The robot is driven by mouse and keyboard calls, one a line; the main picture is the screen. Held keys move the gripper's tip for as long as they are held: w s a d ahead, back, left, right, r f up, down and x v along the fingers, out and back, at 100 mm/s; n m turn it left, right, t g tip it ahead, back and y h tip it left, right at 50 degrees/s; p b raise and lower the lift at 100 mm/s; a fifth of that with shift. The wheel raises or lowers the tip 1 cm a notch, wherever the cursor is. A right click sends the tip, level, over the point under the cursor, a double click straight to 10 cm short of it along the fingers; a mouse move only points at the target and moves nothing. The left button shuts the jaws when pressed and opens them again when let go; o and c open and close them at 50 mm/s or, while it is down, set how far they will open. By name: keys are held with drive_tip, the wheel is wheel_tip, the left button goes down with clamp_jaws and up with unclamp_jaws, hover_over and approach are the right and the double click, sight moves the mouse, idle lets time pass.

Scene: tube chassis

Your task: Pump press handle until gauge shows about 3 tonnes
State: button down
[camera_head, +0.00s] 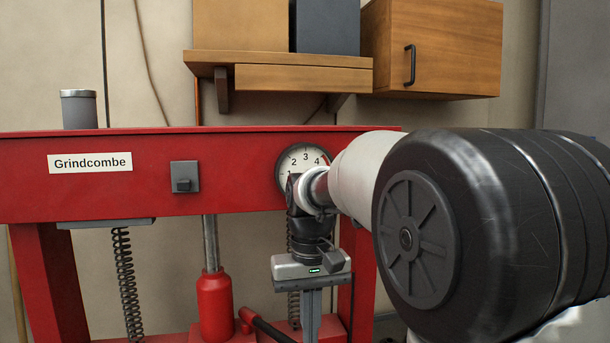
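The red press (120,185) carries the label "Grindcombe". Its round white gauge (303,156) sits at the right end of the top beam, with the numbers 1 to 4 partly visible. My wrist covers the lower gauge, and I cannot make out the needle or a reading. A black pump handle (269,328) leaves a red socket beside the red jack (215,304) and slopes down to the right. My gripper (311,318) points down just right of the handle. Its fingertips are cut off by the bottom edge, so opening and contact cannot be told.
A grey square fitting (185,177) is on the beam. Coil springs (127,285) hang below it. A wooden shelf (300,60) and a cabinet (430,45) are on the wall behind. My arm fills the right side.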

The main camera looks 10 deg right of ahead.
wheel_tip(320, 180, down, 11)
drive_tip(key=b, duration=0.7)
idle(4.1)
drive_tip(key=shift+r, duration=0.2)
wheel_tip(320, 180, up, 8)
drive_tip(key=p, duration=0.7)
drive_tip(key=shift+r, duration=1.3)
drive_tip(key=shift+r, duration=2.5)
